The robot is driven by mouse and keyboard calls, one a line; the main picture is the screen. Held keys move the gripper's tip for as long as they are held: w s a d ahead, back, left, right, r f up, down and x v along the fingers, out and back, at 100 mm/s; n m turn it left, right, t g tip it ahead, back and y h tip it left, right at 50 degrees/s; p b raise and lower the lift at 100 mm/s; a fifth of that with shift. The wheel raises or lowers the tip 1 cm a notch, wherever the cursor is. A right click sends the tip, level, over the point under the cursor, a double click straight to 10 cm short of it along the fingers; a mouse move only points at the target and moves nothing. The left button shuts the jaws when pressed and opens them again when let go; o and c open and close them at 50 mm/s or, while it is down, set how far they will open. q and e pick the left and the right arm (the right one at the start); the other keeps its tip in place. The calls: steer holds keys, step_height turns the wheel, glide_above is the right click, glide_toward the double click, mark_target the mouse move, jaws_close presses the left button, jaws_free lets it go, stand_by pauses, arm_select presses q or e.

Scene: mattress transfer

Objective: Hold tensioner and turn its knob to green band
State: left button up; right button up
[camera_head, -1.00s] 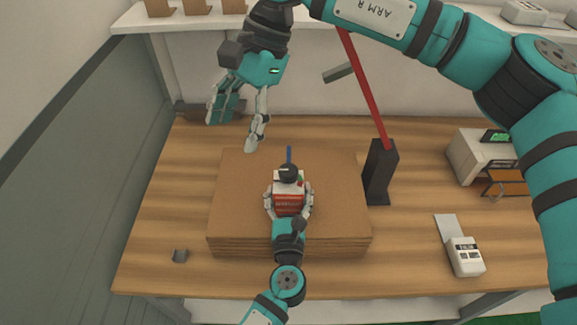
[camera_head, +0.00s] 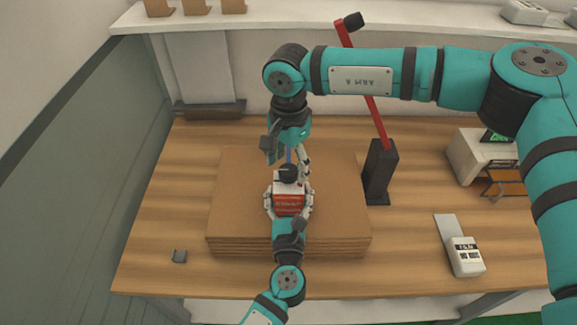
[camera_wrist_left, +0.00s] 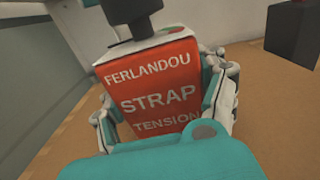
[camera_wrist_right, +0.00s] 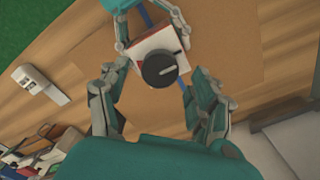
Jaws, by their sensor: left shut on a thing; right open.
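The tensioner (camera_head: 290,204) is a red and white box marked "STRAP TENSION" and stands upright over the cardboard stack. My left gripper (camera_wrist_left: 165,95) is shut on it, one finger along each side. Its black knob (camera_wrist_right: 160,70) sits on the white top face and carries a pale pointer line. My right gripper (camera_head: 289,163) is open just behind and above the tensioner, pointing down. In the right wrist view the knob appears between its spread fingers, with no clear contact. A blue strap (camera_wrist_right: 184,90) runs past the tensioner.
The cardboard stack (camera_head: 235,215) lies on the wooden table (camera_head: 165,215). A black post (camera_head: 380,172) with a red lever (camera_head: 376,122) stands close to the right. A white label printer (camera_head: 466,256) is at front right.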

steer(key=shift+f, duration=0.85)
steer(key=shift+c, duration=0.5)
steer(key=c, duration=1.1)
